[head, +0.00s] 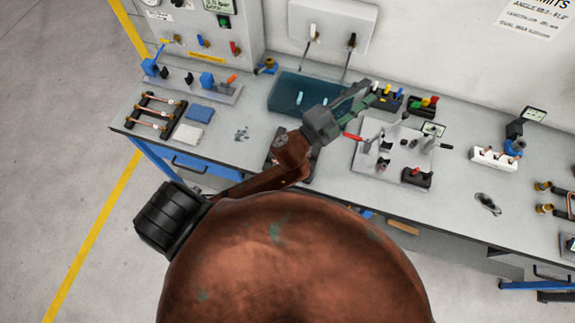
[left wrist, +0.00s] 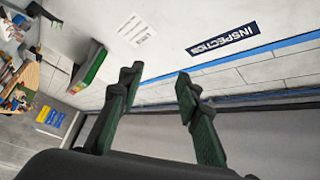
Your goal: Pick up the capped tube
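Several copper tubes (head: 157,112) lie on a dark rack at the left end of the workbench. More copper pieces with brass-coloured ends (head: 545,187) sit at the right edge. I cannot tell which of these is the capped tube. My left gripper (head: 366,93) is above the middle of the bench, between the dark teal tray and the grey fixture plate. In the left wrist view its green fingers (left wrist: 158,82) are apart with nothing between them. That view looks toward a wall, not at the tubes. My right gripper is out of view.
The workbench (head: 225,160) runs across the view against a panelled wall. It carries a teal tray (head: 283,88), a fixture plate (head: 365,160), a white block (head: 493,157), a blue block (head: 199,112) and a white cloth-like square (head: 188,136). The bench is bare around the small dark marks left of centre.

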